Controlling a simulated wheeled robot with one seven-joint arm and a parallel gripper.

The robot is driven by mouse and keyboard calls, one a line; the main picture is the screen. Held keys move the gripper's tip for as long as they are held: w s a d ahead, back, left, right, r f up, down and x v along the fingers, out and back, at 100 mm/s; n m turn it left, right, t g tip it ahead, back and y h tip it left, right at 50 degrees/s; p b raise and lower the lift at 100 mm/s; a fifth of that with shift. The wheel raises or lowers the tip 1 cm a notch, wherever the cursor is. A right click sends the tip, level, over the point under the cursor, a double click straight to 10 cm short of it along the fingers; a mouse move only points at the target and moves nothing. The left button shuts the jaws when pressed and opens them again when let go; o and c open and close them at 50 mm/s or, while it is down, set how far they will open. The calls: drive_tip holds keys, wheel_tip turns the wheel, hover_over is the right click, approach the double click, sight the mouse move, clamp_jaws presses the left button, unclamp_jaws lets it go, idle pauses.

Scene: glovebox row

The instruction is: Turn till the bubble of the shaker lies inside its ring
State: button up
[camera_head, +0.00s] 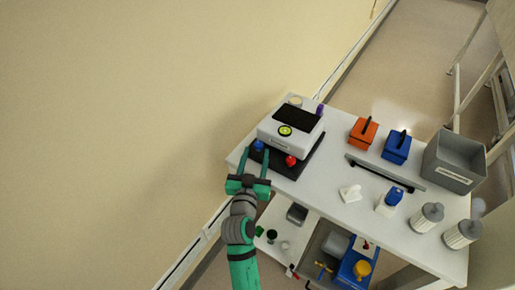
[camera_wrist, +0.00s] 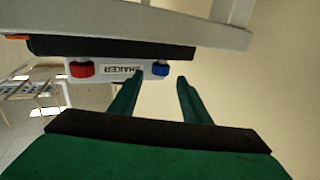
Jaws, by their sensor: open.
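The shaker (camera_head: 284,140) is a white box with a dark top plate, on a black base at the table's left end. Its round yellow-green bubble level (camera_head: 285,130) is on the upper face; it is too small to tell where the bubble lies against the ring. A blue knob (camera_head: 259,145) and a red knob (camera_head: 291,160) are on its front. The wrist view shows the shaker label (camera_wrist: 121,70) upside down, the red knob (camera_wrist: 82,69) left and the blue knob (camera_wrist: 160,70) right. My gripper (camera_head: 255,158) is open and empty, its fingertips either side of the blue knob; contact cannot be told.
A dark bar (camera_head: 385,174) lies across the middle. A lower shelf holds several items. The floor left is clear.

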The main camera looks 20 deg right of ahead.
sight(257, 147)
drive_tip(key=shift+x, duration=1.8)
drive_tip(key=shift+c, duration=0.6)
drive_tip(key=c, duration=0.9)
drive_tip(key=shift+w+a+f+m+g+h, duration=0.15)
drive_tip(key=shift+a+m+g+h, duration=0.05)
drive_tip(key=shift+m+g+h, duration=0.35)
drive_tip(key=shift+m+h, duration=0.25)
drive_tip(key=shift+h, duration=0.2)
drive_tip(key=o, duration=1)
